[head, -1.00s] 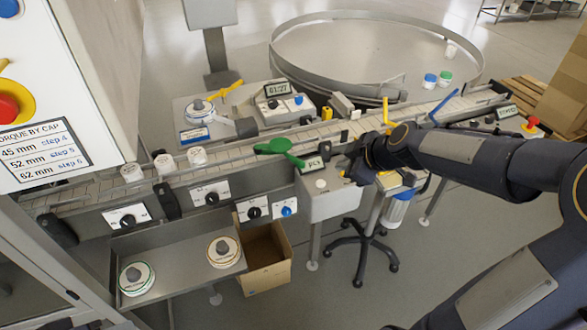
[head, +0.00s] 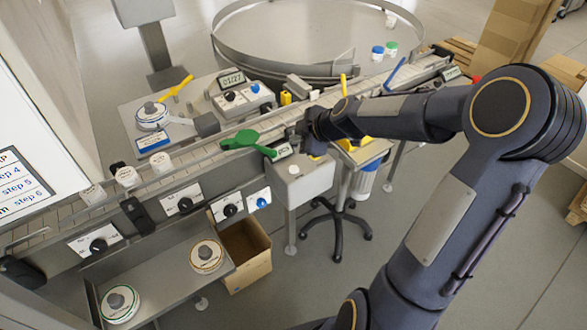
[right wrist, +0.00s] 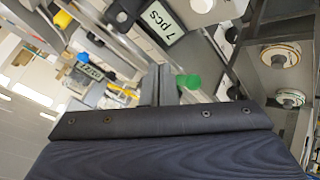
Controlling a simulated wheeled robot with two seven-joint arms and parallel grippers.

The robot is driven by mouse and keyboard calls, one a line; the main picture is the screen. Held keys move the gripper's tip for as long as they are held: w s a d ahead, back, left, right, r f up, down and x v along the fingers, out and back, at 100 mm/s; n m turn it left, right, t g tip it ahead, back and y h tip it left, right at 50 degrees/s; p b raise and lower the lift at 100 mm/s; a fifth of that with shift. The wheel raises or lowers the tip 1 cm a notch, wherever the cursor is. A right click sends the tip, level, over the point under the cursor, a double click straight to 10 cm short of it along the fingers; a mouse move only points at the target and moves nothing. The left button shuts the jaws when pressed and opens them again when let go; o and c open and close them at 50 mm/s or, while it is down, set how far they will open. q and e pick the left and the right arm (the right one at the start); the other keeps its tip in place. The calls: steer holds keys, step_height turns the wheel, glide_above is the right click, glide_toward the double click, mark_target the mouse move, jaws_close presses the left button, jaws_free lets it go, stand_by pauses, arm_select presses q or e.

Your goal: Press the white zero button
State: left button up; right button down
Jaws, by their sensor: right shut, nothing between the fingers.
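The white button (head: 294,169) sits on top of the grey counter box (head: 311,184), in front of its small pcs display (head: 283,151). A white round button (right wrist: 201,5) also shows at the top edge of the right wrist view, beside the display reading "7 pcs" (right wrist: 160,28). My right gripper (head: 301,137) is by the display, behind and above the white button, apart from it. In the right wrist view its fingers (right wrist: 159,84) are together and empty. My arm partly hides the area right of the box. My left gripper is in neither view.
A green-handled lever (head: 240,140) lies left of the display, over the conveyor (head: 203,160). White jars (head: 160,163) stand on the conveyor's left part. Black and blue knobs (head: 231,210) are on the front panels. A cardboard box (head: 247,262) stands below.

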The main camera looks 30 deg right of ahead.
steer(key=b, duration=0.5)
glide_above(297, 171)
step_height(297, 171, down, 7)
steer(key=shift+f, duration=0.1)
steer(key=shift+f+b, duration=0.25)
steer(key=shift+b, duration=0.25)
stand_by(1.3)
steer(key=shift+f+b, duration=0.4)
steer(key=shift+b, duration=0.5)
steer(key=shift+f+b, duration=0.55)
steer(key=shift+b, duration=0.25)
stand_by(0.4)
steer(key=shift+r, duration=0.1)
steer(key=shift+r+p, duration=0.35)
steer(key=shift+r, duration=0.5)
steer(key=shift+r, duration=0.1)
